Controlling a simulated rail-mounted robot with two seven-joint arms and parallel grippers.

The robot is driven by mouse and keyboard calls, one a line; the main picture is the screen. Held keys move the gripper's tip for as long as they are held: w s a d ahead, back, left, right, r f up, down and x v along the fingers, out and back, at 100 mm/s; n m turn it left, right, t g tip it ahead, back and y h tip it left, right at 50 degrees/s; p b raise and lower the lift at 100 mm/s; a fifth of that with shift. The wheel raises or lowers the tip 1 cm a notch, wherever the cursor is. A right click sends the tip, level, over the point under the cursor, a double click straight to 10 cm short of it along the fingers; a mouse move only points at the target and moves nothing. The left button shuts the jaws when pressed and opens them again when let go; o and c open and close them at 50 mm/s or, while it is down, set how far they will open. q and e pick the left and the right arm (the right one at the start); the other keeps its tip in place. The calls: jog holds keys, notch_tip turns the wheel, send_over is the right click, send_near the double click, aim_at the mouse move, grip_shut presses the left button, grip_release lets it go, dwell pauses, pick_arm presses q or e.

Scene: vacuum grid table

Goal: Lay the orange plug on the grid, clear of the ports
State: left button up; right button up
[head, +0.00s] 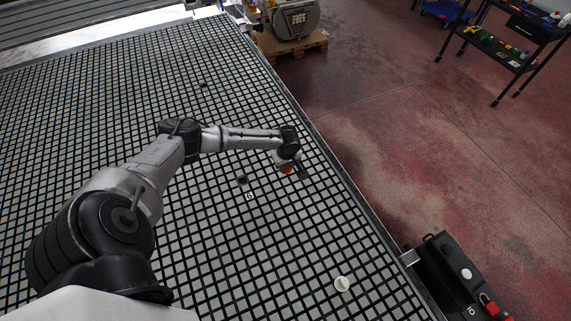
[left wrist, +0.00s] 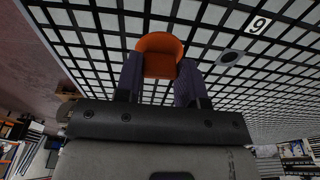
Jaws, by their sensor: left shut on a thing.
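The orange plug (head: 286,170) is at the far right part of the grid table (head: 190,240), near its right edge. My left gripper (head: 290,166) is shut on it. In the left wrist view the orange plug (left wrist: 160,52) sits between the two dark ribbed fingers (left wrist: 158,80), over the grid. I cannot tell whether it touches the grid. A dark round port (head: 242,180) lies to the left of the plug, apart from it; the port also shows in the left wrist view (left wrist: 230,57). My right gripper is not in view.
A small number label (head: 249,196) lies beside the port. Another dark port (head: 204,85) is farther back. A white round plug (head: 342,284) stands nearer the front. A black box (head: 450,270) is beside the table's right edge. Much of the grid around the gripper is bare.

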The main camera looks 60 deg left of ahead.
aim_at(287, 169)
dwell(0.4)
pick_arm(q)
jog(key=shift+d+r+g+p, duration=0.1)
jog(key=shift+r+g+p, duration=0.4)
jog(key=shift+p, duration=0.4)
notch_tip(287, 169, down, 7)
jog(key=b, duration=0.3)
jog(key=shift+b, duration=0.4)
jog(key=shift+f, duration=0.35)
jog(key=shift+f, duration=0.65)
dwell(0.5)
jog(key=o, duration=1.1)
